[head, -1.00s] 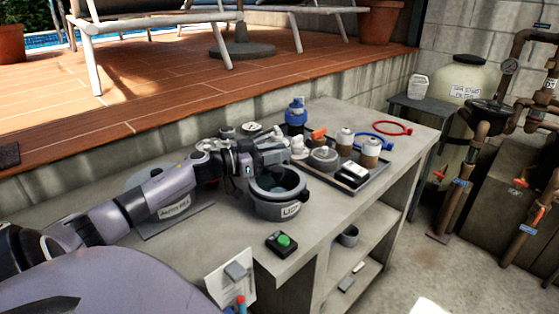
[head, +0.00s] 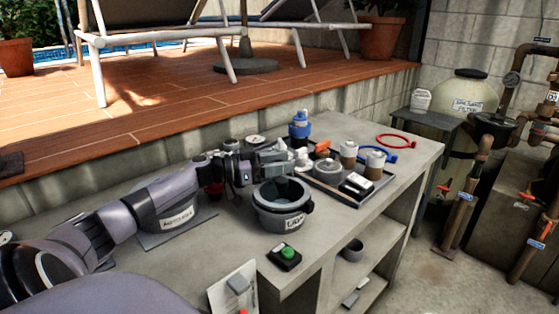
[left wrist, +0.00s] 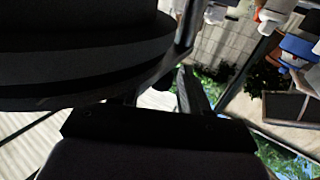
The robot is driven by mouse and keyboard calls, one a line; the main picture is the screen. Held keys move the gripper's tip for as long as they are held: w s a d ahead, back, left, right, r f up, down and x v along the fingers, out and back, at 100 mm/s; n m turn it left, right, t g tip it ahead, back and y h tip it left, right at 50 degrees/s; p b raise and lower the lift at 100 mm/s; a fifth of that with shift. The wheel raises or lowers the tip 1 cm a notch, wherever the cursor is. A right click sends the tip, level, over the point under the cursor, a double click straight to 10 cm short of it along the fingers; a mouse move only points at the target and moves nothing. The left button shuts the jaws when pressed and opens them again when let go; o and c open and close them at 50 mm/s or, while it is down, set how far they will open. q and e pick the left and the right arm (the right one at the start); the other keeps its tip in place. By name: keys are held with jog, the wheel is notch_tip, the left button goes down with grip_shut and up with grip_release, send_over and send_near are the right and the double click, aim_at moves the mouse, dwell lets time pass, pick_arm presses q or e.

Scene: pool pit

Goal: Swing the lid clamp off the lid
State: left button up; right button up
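A grey round pot-like housing with a label that seems to read "LID" (head: 282,220) stands on the bench in the head view, with a dark round opening or lid inside its rim. My left gripper (head: 270,166) is at the back of its rim. I cannot tell whether they touch. The lid clamp cannot be made out clearly; my gripper covers that area. In the left wrist view a large dark round shape fills the upper left, and the left gripper's dark fingers (left wrist: 160,95) show apart, with a bright gap between them. My right gripper is out of view.
A tray (head: 328,199) with bottles and small parts stands right of the housing. A blue-capped bottle (head: 299,128) is behind. A box with a green button (head: 286,254) sits in front. A labelled grey round thing (head: 180,212) lies under my left arm.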

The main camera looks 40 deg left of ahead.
pick_arm(q)
notch_tip(320, 180, up, 20)
jog(key=p, duration=0.2)
jog(key=shift+p, duration=0.35)
